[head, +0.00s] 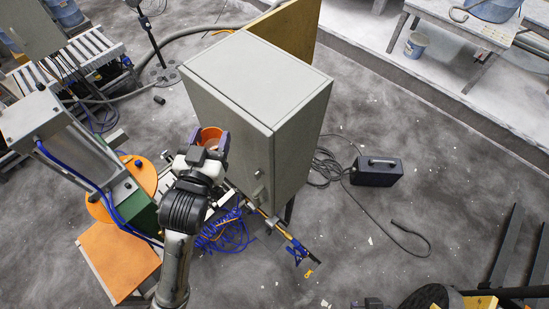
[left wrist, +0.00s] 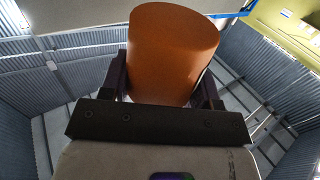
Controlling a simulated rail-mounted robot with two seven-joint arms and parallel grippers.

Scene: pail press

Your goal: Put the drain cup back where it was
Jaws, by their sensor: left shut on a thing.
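The orange drain cup (head: 211,133) is in my left gripper (head: 209,144), beside the left face of the grey cabinet. The dark fingers are shut on it from two sides. In the left wrist view the cup (left wrist: 172,48) stands up between the fingers, its curved side facing the camera and its lower part hidden behind the gripper's dark bar. In the head view the wrist hides part of the cup. I cannot tell whether the cup touches anything below. My right gripper is not in view.
The tall grey cabinet (head: 256,80) stands close to the right of the gripper. A press-like machine with an orange disc (head: 138,177) and blue hoses (head: 228,236) lies to the left and below. A black box (head: 376,171) with a cable sits on open floor at right.

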